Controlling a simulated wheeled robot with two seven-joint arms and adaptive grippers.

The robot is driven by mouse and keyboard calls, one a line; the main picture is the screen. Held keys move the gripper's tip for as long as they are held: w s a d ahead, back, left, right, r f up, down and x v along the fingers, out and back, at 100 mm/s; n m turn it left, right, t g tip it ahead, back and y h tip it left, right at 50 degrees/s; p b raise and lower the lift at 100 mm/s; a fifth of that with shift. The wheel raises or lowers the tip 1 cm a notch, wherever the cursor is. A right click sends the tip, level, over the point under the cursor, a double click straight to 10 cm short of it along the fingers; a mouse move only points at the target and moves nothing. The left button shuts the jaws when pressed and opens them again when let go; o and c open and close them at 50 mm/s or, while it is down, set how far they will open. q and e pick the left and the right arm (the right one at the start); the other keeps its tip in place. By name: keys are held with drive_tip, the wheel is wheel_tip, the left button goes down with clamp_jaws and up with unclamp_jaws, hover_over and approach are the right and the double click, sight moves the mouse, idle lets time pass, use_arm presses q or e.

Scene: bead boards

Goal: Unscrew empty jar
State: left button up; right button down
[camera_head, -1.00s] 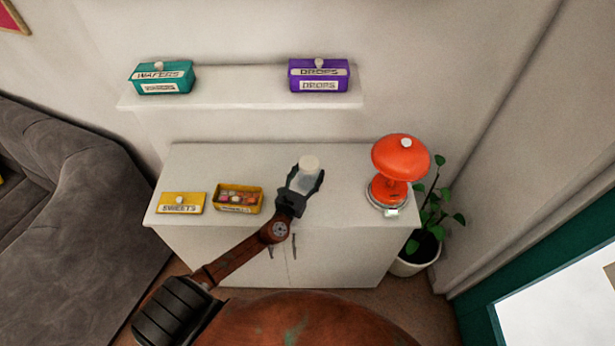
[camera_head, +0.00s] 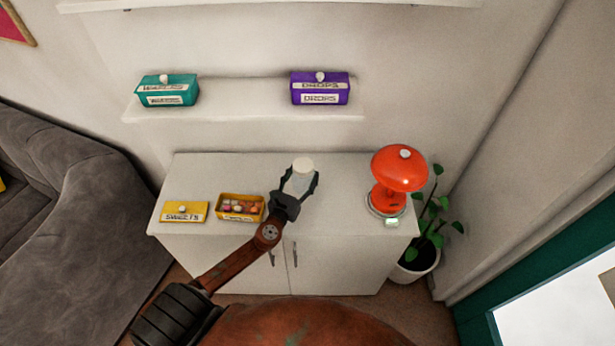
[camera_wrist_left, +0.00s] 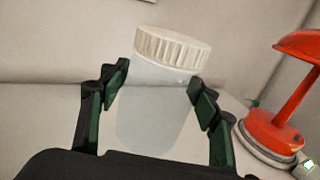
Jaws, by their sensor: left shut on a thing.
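The jar (camera_head: 301,183) is translucent with a ribbed cream lid (camera_head: 303,164) on top. It stands slightly tilted in the left wrist view (camera_wrist_left: 155,110), with the lid (camera_wrist_left: 172,48) seated on its mouth and looking empty inside. My left gripper (camera_head: 299,187) is shut on the jar's body, one finger on each side below the lid; its fingers also show in the left wrist view (camera_wrist_left: 155,88). The gripper hides the jar's base in the head view, so I cannot tell if it touches the cabinet top. My right gripper is not in view.
On the white cabinet (camera_head: 345,225) stand a yellow open box of sweets (camera_head: 232,217), its yellow lid (camera_head: 184,213) and a red lamp-shaped device (camera_head: 390,200). Teal (camera_head: 167,90) and purple (camera_head: 320,88) boxes sit on the shelf (camera_head: 230,113) behind. A plant (camera_head: 425,230) stands right.

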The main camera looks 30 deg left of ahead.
use_arm(q)
drive_tip(key=s+a+r, duration=0.4)
drive_tip(key=s+r, duration=0.3)
drive_tip(key=s, duration=0.4)
drive_tip(key=shift+r, duration=0.1)
drive_tip(key=o, duration=0.8)
drive_tip(key=c, duration=1.3)
